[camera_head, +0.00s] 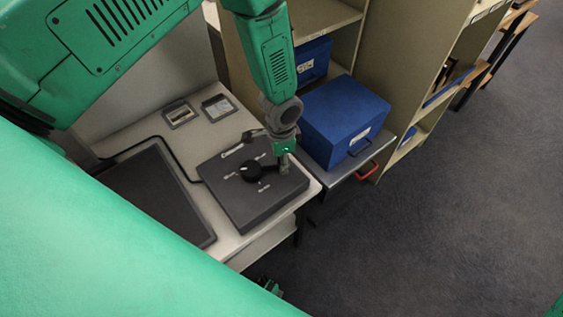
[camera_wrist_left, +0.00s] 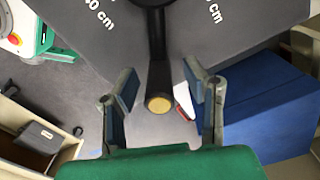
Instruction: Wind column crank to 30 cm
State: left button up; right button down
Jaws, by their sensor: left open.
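The column crank (camera_head: 250,171) is a black hub on a dark grey housing (camera_head: 235,203), with white markings around it. In the left wrist view the black crank arm (camera_wrist_left: 158,55) runs down to a handle with a brass-coloured end (camera_wrist_left: 159,104). A "40 cm" marking (camera_wrist_left: 99,12) is left of the hub; another marking is cut off, only "cm" being clear. My left gripper (camera_head: 284,167) is over the housing's right side. In the wrist view this gripper (camera_wrist_left: 161,88) is open, its fingers on either side of the handle, with gaps visible.
A blue box (camera_head: 343,118) sits on a grey surface with a red handle (camera_head: 367,171) right of the housing. A dark panel (camera_head: 158,197) and two small framed pieces lie on the pale worktop (camera_head: 207,140). Shelves stand behind; floor is clear at right.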

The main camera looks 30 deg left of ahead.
pick_arm(q)
notch_tip(320, 180, up, 10)
jog(key=shift+r, duration=0.2)
dwell(0.8)
jog(key=s+f+n, duration=0.1)
jog(key=s+f, duration=0.1)
jog(key=s, duration=0.2)
jog(key=s+f+n, duration=0.2)
jog(key=s+f, duration=0.1)
jog(key=s, duration=0.2)
jog(key=s+f+n+h, duration=0.1)
jog(key=s+f, duration=0.2)
jog(key=s, duration=0.2)
jog(key=shift+s+a+f, duration=0.15)
jog(key=shift+a, duration=0.1)
jog(key=s+a+n+y, duration=0.1)
jog(key=s+a+n, duration=0.3)
jog(key=s, duration=0.6)
jog(key=shift+s+f+t, duration=0.3)
jog(key=shift+s, duration=0.1)
jog(key=shift+a, duration=0.1)
jog(key=shift+c, duration=0.7)
